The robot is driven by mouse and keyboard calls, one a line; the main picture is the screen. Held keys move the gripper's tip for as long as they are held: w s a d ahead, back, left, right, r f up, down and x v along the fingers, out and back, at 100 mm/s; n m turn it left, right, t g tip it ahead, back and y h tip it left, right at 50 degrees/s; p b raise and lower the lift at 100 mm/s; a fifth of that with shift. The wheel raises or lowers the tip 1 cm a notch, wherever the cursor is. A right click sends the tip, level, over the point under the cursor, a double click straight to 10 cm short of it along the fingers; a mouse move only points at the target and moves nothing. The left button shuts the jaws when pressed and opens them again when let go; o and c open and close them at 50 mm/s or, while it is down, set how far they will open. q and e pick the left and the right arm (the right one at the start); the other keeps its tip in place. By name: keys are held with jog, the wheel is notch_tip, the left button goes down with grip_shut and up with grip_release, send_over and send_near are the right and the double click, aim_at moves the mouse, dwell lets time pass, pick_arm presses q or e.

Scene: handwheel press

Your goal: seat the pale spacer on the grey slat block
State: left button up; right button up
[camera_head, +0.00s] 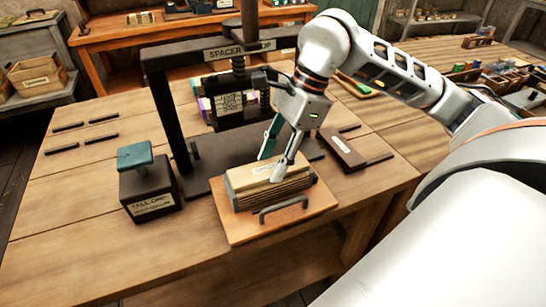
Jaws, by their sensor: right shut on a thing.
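The pale spacer (243,178) is a light board with a white label, at the middle of the camera_head view. It lies over the slat block (290,190), whose ribbed side shows below it; I cannot tell whether they touch fully. The block rests on an orange-brown board (240,230) with a grey handle (283,208) at its front. My right gripper (269,169) reaches down from above and is shut on the spacer, one finger on the far side and one nearer. The fingers hide part of the spacer's top. My left gripper is not in view.
A dark press frame (166,125) with a "SPACER" sign stands behind. A black box with a teal top (135,156) is at left. A dark brown plate (341,148) lies at right. Dark bars (68,127) lie far left. The table's front left is clear.

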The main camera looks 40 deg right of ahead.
jog(key=o, duration=1.2)
jog(key=shift+o, duration=0.2)
jog(key=v, duration=1.2)
